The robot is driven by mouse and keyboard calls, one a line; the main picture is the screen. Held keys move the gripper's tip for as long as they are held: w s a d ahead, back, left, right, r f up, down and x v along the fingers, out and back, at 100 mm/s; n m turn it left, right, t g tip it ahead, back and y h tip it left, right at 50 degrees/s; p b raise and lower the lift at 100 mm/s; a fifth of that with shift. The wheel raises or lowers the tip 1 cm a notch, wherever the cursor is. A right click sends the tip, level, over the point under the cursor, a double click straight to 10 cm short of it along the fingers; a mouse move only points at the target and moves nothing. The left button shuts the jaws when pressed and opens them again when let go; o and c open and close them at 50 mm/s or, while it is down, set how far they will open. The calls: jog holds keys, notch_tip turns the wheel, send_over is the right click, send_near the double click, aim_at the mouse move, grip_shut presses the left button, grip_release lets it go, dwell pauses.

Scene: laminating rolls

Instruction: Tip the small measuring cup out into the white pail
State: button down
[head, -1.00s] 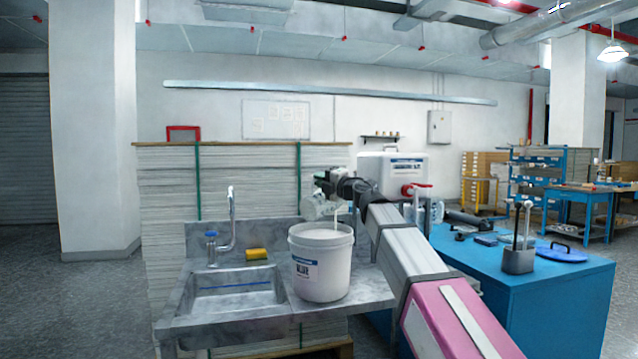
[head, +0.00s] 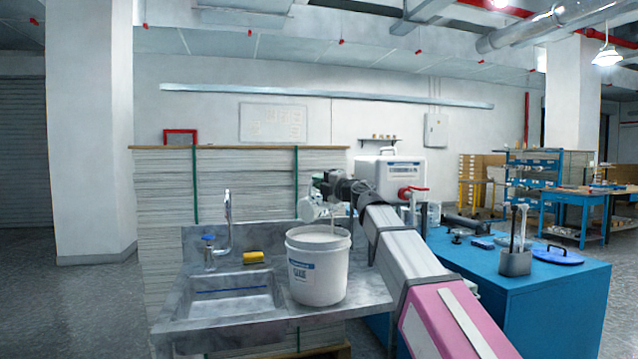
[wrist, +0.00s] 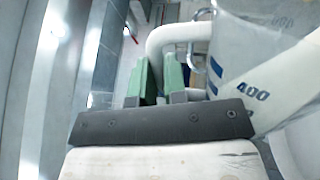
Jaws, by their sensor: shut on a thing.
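The small measuring cup (head: 309,209) is clear and looks tilted, held above the white pail (head: 318,268) at its left rim side. In the wrist view the cup (wrist: 262,45) shows blue marks and a "400", with a pale curved handle. My gripper (head: 326,190) is shut on that handle; its green fingertips (wrist: 162,80) lie around it. A thin pale streak hangs below the gripper over the pail; I cannot tell whether it is liquid. The pail stands upright with a blue label and pale contents near its rim. The cup's inside is hidden.
The pail stands on a grey sink counter (head: 270,315), right of the basin and tap (head: 228,220). A yellow sponge (head: 253,257) lies behind the basin. A white canister (head: 392,176) with a red tap stands behind my arm. A blue bench (head: 545,290) is at right.

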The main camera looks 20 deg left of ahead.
jog(key=shift+w+r, duration=0.1)
jog(key=shift+w, duration=0.05)
jog(key=shift+w+d+r+m, duration=0.25)
jog(key=shift+w+m, duration=0.15)
jog(key=shift+m, duration=0.1)
jog(key=shift+w+d+r+m, duration=0.2)
jog(key=shift+w+m, duration=0.2)
jog(key=shift+m, duration=0.1)
jog(key=shift+w, duration=0.1)
dwell(0.9)
jog(key=shift+w+d+r+m+t+h, duration=0.2)
jog(key=shift+w+d+m, duration=0.05)
jog(key=shift+w+m, duration=0.25)
jog(key=shift+w+d+r+m+t+h, duration=0.2)
jog(key=shift+w+m, duration=0.15)
jog(key=shift+m, duration=0.25)
jog(key=shift+w, duration=0.1)
dwell(0.6)
jog(key=shift+w+d+r+m, duration=0.1)
jog(key=shift+w+d+m, duration=0.15)
jog(key=shift+w+m, duration=0.25)
jog(key=shift+w+d+r+m, duration=0.1)
jog(key=shift+w+d+m, duration=0.15)
jog(key=shift+w+m, duration=0.2)
jog(key=shift+s, duration=0.2)
dwell(2.6)
